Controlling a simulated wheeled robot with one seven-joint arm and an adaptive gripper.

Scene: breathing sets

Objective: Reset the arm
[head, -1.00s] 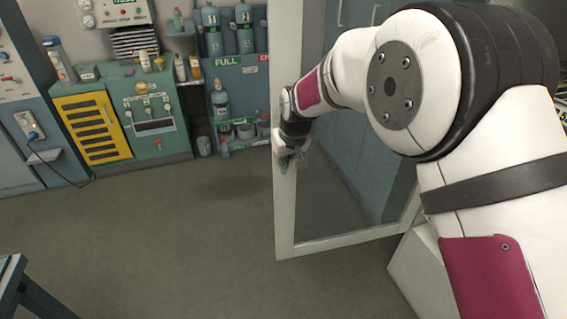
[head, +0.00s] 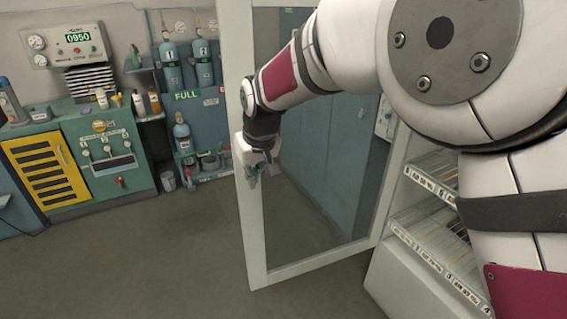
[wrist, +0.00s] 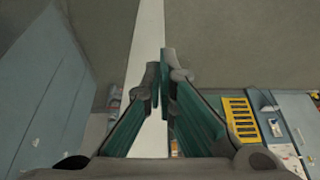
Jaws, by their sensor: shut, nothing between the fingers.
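My gripper (head: 258,170) is at the end of my white and magenta arm, in front of the frame of an open glass door (head: 257,255) in the head view. It points downward, and I cannot tell whether it touches the frame. In the wrist view my gripper (wrist: 162,62) has its two green-padded fingers closed together at the tips with nothing between them. The pale door frame (wrist: 149,30) runs behind the fingertips there. My upper arm covers much of the right side of the head view.
Shelves with labelled trays (head: 430,230) stand at the right behind my arm. A green cabinet with a yellow vented panel (head: 50,172) and gas cylinders (head: 170,68) line the back wall. The grey floor (head: 150,260) at the front left is clear.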

